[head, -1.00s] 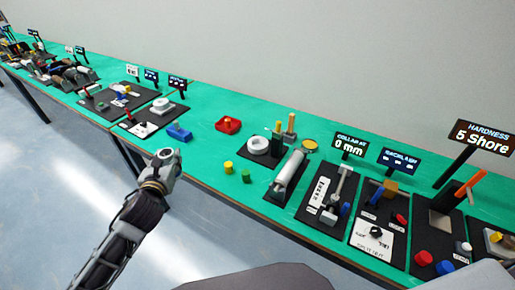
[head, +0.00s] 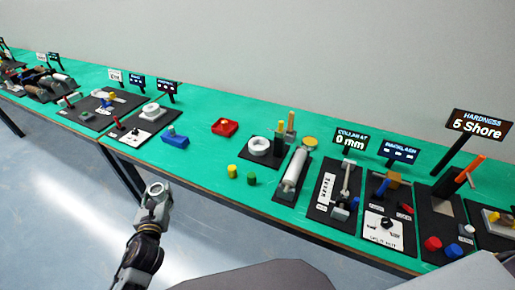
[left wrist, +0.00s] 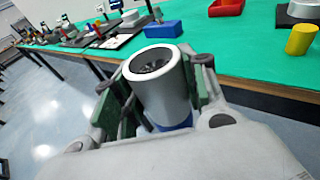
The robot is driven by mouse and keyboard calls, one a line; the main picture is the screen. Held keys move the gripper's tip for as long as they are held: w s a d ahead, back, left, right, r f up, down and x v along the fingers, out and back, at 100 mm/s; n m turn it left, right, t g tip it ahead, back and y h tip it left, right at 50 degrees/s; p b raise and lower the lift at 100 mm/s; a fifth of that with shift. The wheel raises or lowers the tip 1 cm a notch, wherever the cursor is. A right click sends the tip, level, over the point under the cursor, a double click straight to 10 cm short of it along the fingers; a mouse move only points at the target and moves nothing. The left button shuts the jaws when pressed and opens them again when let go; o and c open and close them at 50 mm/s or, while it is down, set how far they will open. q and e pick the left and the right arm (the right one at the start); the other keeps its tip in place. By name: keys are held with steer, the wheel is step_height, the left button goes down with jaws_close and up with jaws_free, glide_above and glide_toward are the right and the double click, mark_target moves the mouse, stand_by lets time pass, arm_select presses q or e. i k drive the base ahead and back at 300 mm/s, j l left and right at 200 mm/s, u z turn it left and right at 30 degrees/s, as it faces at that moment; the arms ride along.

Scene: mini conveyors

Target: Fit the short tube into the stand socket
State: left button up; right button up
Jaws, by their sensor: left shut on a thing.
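A short grey metal tube (left wrist: 160,90) with a dark, hollow end is held in my left gripper, between its green-sided fingers in the left wrist view. A blue part (left wrist: 178,123) shows at its lower end. In the head view my left gripper (head: 156,194) is off the front of the bench, over the floor, with the tube's round open end facing up. I cannot tell for sure which fixture is the stand socket. White ring-shaped pieces stand on the bench, one at the middle (head: 259,146) and one further left (head: 152,110). My right gripper is not in view.
The long green bench (head: 205,155) carries a blue block (head: 175,137), a red tray (head: 225,127), small yellow (head: 232,171) and green (head: 251,178) cylinders and several black fixture boards with signs. Open floor lies in front of the bench.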

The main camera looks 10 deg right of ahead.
mark_target(265, 142)
steer(key=i+j+z, duration=0.25)
steer(key=j, duration=0.4)
steer(key=j+z, duration=0.25)
steer(key=j, duration=0.4)
